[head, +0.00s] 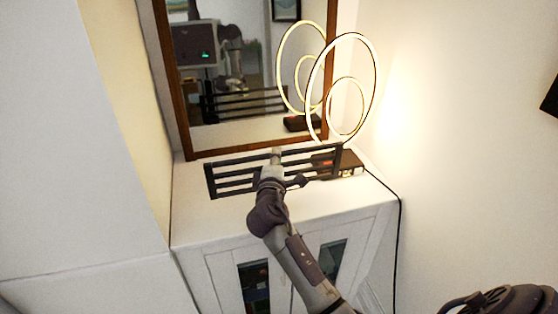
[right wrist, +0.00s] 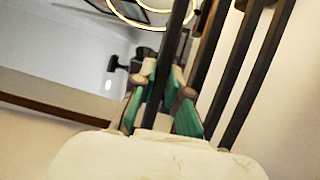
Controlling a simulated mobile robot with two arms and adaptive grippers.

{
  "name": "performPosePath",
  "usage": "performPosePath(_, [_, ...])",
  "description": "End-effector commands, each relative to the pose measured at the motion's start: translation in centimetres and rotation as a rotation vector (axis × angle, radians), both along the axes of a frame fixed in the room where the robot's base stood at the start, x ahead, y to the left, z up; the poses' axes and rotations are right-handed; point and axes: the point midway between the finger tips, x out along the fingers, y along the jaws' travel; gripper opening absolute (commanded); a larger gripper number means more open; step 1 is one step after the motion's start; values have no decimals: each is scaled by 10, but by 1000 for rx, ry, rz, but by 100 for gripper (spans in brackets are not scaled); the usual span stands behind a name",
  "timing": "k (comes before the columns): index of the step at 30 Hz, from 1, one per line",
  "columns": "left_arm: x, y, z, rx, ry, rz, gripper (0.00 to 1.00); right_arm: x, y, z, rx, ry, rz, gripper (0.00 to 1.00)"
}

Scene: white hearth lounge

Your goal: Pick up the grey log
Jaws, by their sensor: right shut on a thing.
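I see no separate log shape that I can make out. A dark grey slatted rack (head: 228,182) with long parallel bars is over the white cabinet top, in front of the mirror. My right gripper (head: 272,178) is at its middle and hides part of it. In the right wrist view, my right gripper (right wrist: 163,85) has its green-padded fingers closed around one dark bar of the rack (right wrist: 243,70). I cannot tell whether the rack touches the cabinet top. My left gripper is not in view.
A lit double-ring lamp (head: 373,80) stands close to the rack's right end, with a dark base or box (head: 350,168) and a cord. The wood-framed mirror (head: 183,120) is behind. The white cabinet top (head: 190,225) is clear at front left.

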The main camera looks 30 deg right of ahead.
Motion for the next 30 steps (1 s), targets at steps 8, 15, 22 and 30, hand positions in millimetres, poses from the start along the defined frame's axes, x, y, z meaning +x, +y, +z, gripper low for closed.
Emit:
performPosePath(8, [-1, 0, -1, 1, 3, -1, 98, 10, -4, -10, -5, -7, 1, 0])
performPosePath(15, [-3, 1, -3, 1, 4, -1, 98, 10, -4, -38, -5, -7, 1, 0])
performPosePath(22, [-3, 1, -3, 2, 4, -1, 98, 10, -4, -41, -3, -10, 2, 0])
performPosePath(30, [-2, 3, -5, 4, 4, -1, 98, 9, -4, -48, 0, 0, 0, 26])
